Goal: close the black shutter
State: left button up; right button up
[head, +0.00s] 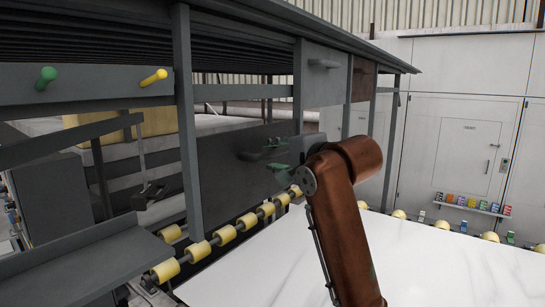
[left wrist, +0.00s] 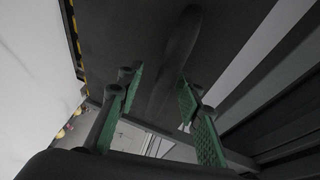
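The black shutter (head: 222,168) is a dark upright panel between two grey posts in the head view, with an open gap above its top edge. My left gripper (head: 274,155), with green finger pads, is in front of the panel's right part, pads pointing left. In the left wrist view the two pads of my left gripper (left wrist: 157,95) stand apart. The dark shutter face (left wrist: 135,30) fills the upper middle there. A long dark rounded shape (left wrist: 180,50), perhaps the handle or a shadow, lies ahead of the gap; contact is unclear. My right gripper is not seen.
Yellow rollers (head: 224,234) run below the shutter, beside a white stone slab (head: 430,265). Grey posts (head: 187,120) flank the bay. A green knob (head: 47,73) and a yellow knob (head: 154,77) are on the beam at left. White cabinets (head: 460,110) stand behind.

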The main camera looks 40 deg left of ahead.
pick_arm(q)
jog(key=v, duration=1.1)
jog(key=shift+d, duration=0.15)
